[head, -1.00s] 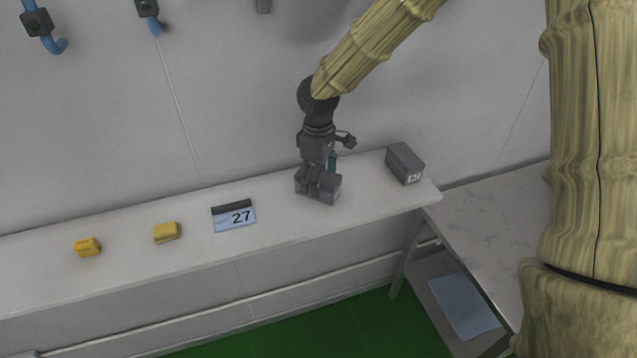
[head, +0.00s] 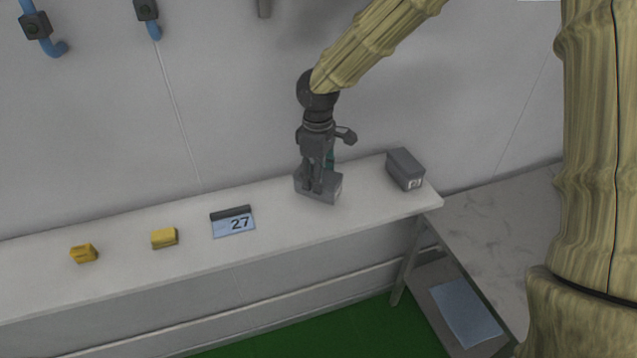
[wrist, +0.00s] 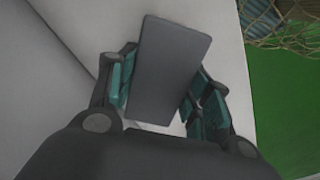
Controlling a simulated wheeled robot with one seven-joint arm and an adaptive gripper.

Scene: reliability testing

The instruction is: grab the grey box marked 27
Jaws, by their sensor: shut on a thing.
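A grey box (head: 328,193) is on the white shelf, under my gripper (head: 318,186). My gripper is shut on this box, with a finger on its near side. The wrist view shows the top of the grey box (wrist: 168,60) between the two fingers with green pads (wrist: 160,95). I cannot read a mark on this box, and part of it is hidden by the gripper. A sign reading 27 (head: 235,224) with a dark top bar stands on the shelf to the left of the box.
Another grey box (head: 405,170) with a small white label sits to the right, near the shelf's end. Two yellow blocks (head: 164,238) (head: 84,254) lie at the left. The shelf (head: 290,227) is clear in front.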

